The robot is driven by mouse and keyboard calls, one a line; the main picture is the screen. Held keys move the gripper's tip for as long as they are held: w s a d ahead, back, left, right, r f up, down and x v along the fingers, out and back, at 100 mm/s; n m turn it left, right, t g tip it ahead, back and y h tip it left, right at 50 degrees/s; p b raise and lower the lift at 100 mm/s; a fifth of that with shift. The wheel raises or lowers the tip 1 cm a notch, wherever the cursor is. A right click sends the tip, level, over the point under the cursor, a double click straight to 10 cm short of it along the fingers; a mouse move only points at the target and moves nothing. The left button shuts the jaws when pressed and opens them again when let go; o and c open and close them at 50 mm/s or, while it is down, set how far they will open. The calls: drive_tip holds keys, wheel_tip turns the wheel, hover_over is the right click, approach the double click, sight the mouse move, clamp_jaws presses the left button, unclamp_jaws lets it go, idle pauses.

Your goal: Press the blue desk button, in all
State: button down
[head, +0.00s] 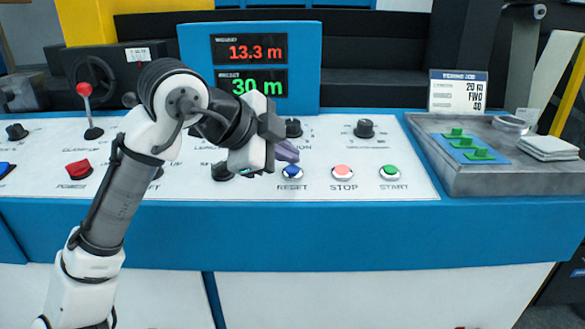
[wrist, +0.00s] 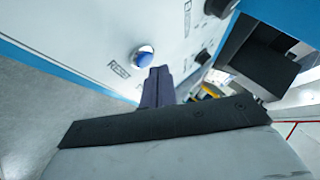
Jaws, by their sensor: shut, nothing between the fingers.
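The blue desk button (head: 292,171) sits on the white control panel above the label RESET, left of the STOP button. In the wrist view the blue button (wrist: 143,57) shows just beyond and slightly left of the fingertips. My gripper (head: 290,151) is shut and empty, its purple-grey fingers just above and behind the button in the head view. In the wrist view the shut fingers (wrist: 158,80) point toward the panel. I cannot tell from these frames whether the fingertips touch the button; they appear apart from it.
The red STOP button (head: 343,171) and green START button (head: 390,171) stand to the right. Black knobs (head: 364,128) sit behind. A grey tray (head: 465,182) with green pieces is at the right. A display (head: 250,68) rises behind the panel. A red-knobbed lever (head: 88,110) stands left.

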drive_tip(key=shift+f, duration=0.25)
drive_tip(key=shift+w+f, duration=0.1)
drive_tip(key=shift+f, duration=0.25)
idle(0.6)
drive_tip(key=shift+r, duration=0.1)
drive_tip(key=shift+r+p, duration=0.6)
drive_tip(key=shift+r, duration=0.1)
drive_tip(key=r+p, duration=0.2)
drive_tip(key=s+r+p, duration=0.1)
drive_tip(key=r+p, duration=0.1)
drive_tip(key=shift+r, duration=0.4)
idle(0.5)
